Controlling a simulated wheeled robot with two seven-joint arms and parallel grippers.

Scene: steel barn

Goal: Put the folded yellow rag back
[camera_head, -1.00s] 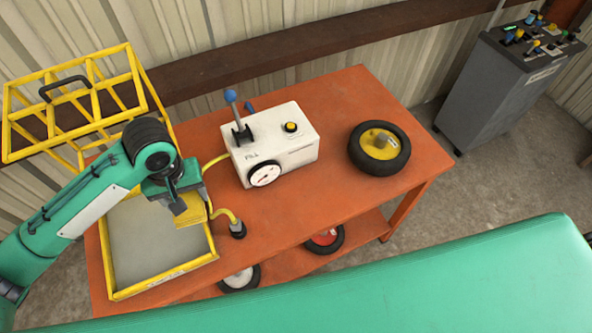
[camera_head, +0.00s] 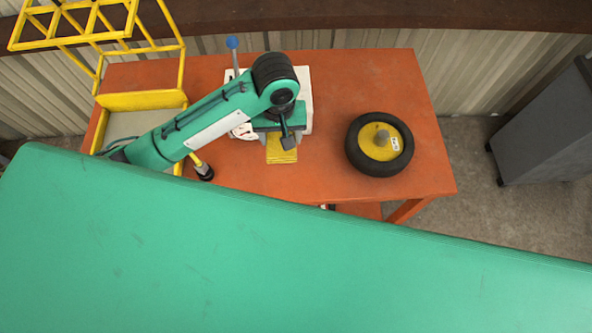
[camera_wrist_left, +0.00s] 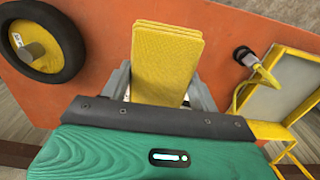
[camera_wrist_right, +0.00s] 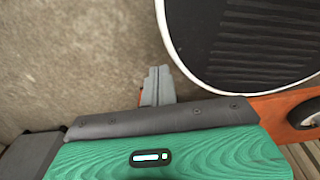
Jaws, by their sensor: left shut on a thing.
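The folded yellow rag (camera_head: 281,155) is held in my left gripper (camera_head: 281,138), above the orange table in front of the white pump box (camera_head: 305,100). In the left wrist view the rag (camera_wrist_left: 167,60) stands out between the two grey fingers of my left gripper (camera_wrist_left: 160,92), which are shut on it. I cannot tell how high it is above the table. My right gripper (camera_wrist_right: 158,85) shows only in the right wrist view, with its fingers together and nothing between them, over the grey floor.
A wheel with a yellow hub (camera_head: 380,145) lies on the right of the orange table (camera_head: 350,75). A hose end (camera_head: 203,172) stands by the tray. A grey cabinet (camera_head: 545,130) is at right.

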